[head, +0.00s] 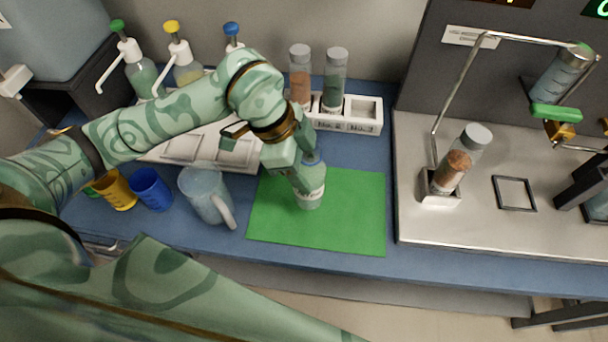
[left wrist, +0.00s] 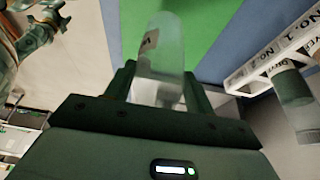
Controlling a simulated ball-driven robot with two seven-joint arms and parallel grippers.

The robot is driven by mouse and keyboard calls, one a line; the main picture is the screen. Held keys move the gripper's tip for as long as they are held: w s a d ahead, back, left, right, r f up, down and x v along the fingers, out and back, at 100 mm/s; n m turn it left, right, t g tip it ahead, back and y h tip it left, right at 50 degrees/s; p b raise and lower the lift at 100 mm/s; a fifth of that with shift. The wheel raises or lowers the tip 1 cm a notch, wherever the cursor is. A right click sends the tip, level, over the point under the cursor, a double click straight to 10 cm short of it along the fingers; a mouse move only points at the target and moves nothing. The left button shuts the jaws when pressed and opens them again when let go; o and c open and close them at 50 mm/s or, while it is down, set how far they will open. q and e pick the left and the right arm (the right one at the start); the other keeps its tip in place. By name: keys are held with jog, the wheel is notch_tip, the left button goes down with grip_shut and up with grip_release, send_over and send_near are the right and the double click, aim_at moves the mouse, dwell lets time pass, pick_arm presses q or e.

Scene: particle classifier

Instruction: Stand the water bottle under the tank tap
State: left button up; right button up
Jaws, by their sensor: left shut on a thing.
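The water bottle (head: 309,192) is clear with a pale grey-blue tint and is held nearly upright over the green mat (head: 350,215). My left gripper (head: 304,168) is shut on its upper part. I cannot tell if its base touches the mat. In the left wrist view the bottle (left wrist: 162,55) sits between the two fingers. The grey tank (head: 60,35) stands at the far left on a dark stand, with a pale tap (head: 15,80) at the picture's left edge. What looks like my right gripper (left wrist: 42,28) shows small in the left wrist view; its jaws are unclear.
A clear jug (head: 203,195), a blue cup (head: 151,188) and a yellow cup (head: 116,190) stand left of the mat. Pump bottles line the back. A white rack (head: 345,122) holds two vials. A metal platform (head: 480,228) with apparatus is right.

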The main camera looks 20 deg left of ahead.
pick_arm(q)
jog(key=shift+w+a+f, duration=0.2)
jog(key=shift+w+f, duration=0.2)
jog(key=shift+f, duration=0.2)
jog(key=f, duration=0.1)
jog(key=f+b, duration=0.1)
jog(key=f, duration=0.2)
jog(key=shift+w+a+b, duration=0.25)
jog(key=shift+w+b, duration=0.05)
jog(key=shift+b, duration=0.1)
jog(key=shift+r, duration=0.1)
pick_arm(e)
jog(key=shift+s+a+f, duration=0.25)
jog(key=shift+s+f, duration=0.05)
jog(key=shift+f, duration=0.2)
jog(key=shift+s+a+f, duration=0.25)
jog(key=shift+f, duration=0.2)
pick_arm(q)
jog(key=o, duration=1)
pick_arm(e)
jog(key=shift+d, duration=0.25)
